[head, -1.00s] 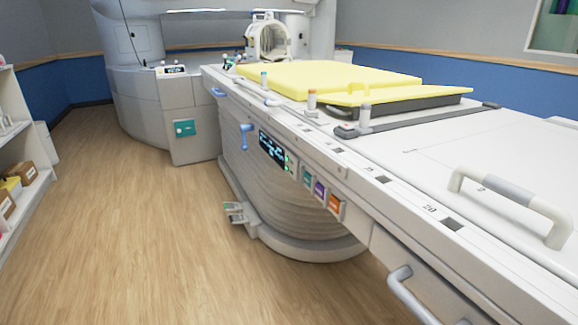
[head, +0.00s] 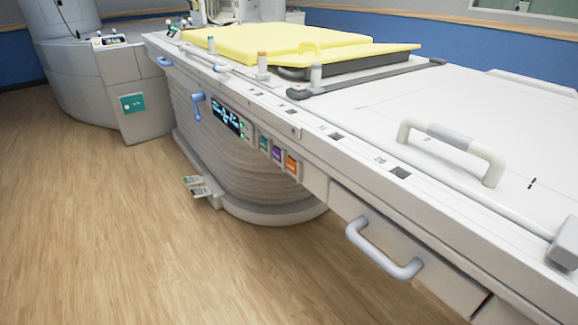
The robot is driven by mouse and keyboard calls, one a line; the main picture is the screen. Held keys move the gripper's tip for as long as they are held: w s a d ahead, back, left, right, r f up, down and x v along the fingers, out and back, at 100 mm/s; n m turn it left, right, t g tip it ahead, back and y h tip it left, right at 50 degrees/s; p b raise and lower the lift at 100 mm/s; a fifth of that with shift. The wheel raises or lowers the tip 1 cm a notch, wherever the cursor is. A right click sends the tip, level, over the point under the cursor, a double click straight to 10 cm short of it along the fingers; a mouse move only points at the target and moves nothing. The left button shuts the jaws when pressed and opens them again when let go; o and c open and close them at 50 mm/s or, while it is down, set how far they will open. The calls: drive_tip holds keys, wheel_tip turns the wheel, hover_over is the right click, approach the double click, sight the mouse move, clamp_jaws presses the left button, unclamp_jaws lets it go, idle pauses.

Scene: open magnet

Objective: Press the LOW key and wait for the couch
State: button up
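The couch (head: 450,112) is a long white table running from the back left to the front right. On its side are three coloured keys: a teal key (head: 264,144), a purple key (head: 277,153) and an orange key (head: 291,164). Their labels are too small to read, so I cannot tell which is LOW. A dark lit display (head: 227,117) sits to their left, with small green lights at its right edge. The couch stands on a ribbed grey pedestal (head: 255,180). My gripper is not in view.
Yellow pads (head: 265,42) lie on the couch. A grey handle (head: 383,250) sticks out from a drawer front, and another handle (head: 452,145) stands on top. Foot pedals (head: 196,187) sit at the pedestal base. The wooden floor (head: 100,220) at left is clear.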

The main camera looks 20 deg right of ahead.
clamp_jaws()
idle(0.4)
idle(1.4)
